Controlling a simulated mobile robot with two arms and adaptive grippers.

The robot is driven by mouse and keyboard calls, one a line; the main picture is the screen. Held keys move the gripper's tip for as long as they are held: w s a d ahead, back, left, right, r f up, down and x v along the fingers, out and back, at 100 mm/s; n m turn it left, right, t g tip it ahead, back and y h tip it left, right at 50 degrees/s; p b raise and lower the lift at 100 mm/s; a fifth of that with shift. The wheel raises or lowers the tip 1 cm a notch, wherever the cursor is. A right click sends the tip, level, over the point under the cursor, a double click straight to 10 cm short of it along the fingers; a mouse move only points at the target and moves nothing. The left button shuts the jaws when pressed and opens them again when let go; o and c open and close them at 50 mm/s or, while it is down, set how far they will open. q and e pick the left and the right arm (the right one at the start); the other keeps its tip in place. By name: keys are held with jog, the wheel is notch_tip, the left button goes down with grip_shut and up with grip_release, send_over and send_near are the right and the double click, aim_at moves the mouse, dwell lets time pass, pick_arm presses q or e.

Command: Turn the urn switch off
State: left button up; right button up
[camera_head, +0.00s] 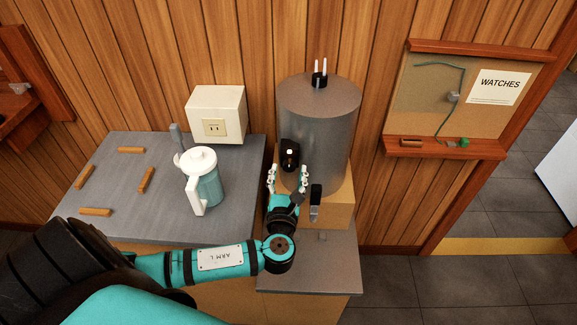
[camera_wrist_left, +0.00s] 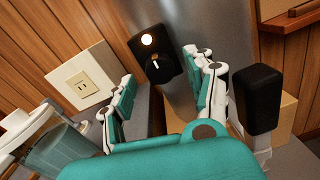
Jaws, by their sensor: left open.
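The urn (camera_head: 322,125) is a tall grey metal cylinder standing on a wooden block (camera_head: 338,213) against the plank wall. Its black switch housing (camera_head: 289,152) is on the front left side, with a lit round lamp at the top. In the left wrist view the housing (camera_wrist_left: 145,42) shows a glowing lamp above a dark knob (camera_wrist_left: 158,66) with a white pointer mark. A black tap handle (camera_head: 316,193) is at the urn's lower front. My left gripper (camera_head: 288,178) is open just below the switch housing; its fingers show apart and empty in the left wrist view (camera_wrist_left: 165,82).
A teal pitcher with a white lid (camera_head: 205,180) stands on the grey counter (camera_head: 135,190) to the left, near several small wooden sticks. A cream outlet box (camera_head: 217,114) is on the wall. A corkboard (camera_head: 425,95) hangs at right.

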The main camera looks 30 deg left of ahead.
pick_arm(q)
jog(key=shift+x, duration=0.85)
jog(key=shift+c, duration=0.2)
grip_shut()
